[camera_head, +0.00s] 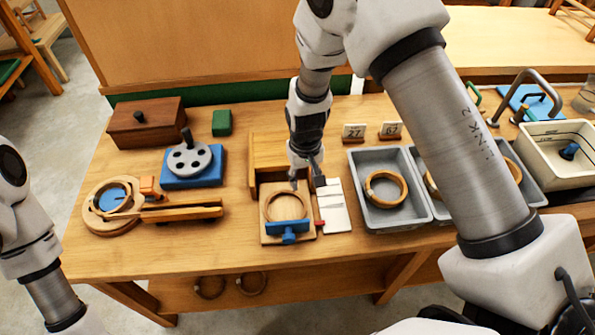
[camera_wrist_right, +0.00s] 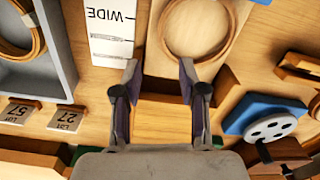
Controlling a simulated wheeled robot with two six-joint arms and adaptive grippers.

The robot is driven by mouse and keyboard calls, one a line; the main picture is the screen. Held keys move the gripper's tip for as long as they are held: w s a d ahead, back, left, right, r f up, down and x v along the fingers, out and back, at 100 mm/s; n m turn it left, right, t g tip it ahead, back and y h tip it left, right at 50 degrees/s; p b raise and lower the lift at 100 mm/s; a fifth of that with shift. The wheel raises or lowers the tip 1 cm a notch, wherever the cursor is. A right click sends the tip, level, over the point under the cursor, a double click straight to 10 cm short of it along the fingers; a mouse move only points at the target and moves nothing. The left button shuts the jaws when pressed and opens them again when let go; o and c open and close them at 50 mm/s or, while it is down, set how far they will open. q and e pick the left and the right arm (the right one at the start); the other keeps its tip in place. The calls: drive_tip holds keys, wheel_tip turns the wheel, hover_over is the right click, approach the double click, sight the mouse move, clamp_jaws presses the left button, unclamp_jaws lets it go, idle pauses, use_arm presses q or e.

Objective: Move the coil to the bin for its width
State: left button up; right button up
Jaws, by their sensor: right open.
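A thin tan coil (camera_head: 267,207) lies on a wooden board (camera_head: 268,238) with a blue clamp block (camera_head: 289,228) at its front edge. The coil also shows in the right wrist view (camera_wrist_right: 200,61). A white gauge card marked WIDE (camera_wrist_right: 110,30) lies beside the board. My right gripper (camera_head: 308,182) is open and empty, just behind the coil; its fingers (camera_wrist_right: 158,75) are apart in the wrist view. A grey bin (camera_head: 359,216) to the right holds a thicker coil (camera_head: 371,190). More grey bins with coils are partly hidden by my right arm. My left gripper is out of view.
Lot tags 27 (camera_head: 354,131) and 57 (camera_head: 391,129) stand behind the bins. A blue block with a grey disc (camera_head: 188,160), a brown box (camera_head: 147,125) and a round wooden fixture (camera_head: 112,205) stand left. A cream tray (camera_head: 545,168) is far right. The table's front strip is clear.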

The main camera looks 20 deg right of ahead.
sight(302, 198)
drive_tip(key=shift+s, duration=0.1)
drive_tip(key=shift+a+f, duration=0.15)
drive_tip(key=f, duration=0.2)
drive_tip(key=f+p, duration=0.1)
drive_tip(key=f, duration=0.4)
drive_tip(key=shift+w+f, duration=0.3)
drive_tip(key=shift+f, duration=0.1)
clamp_jaws()
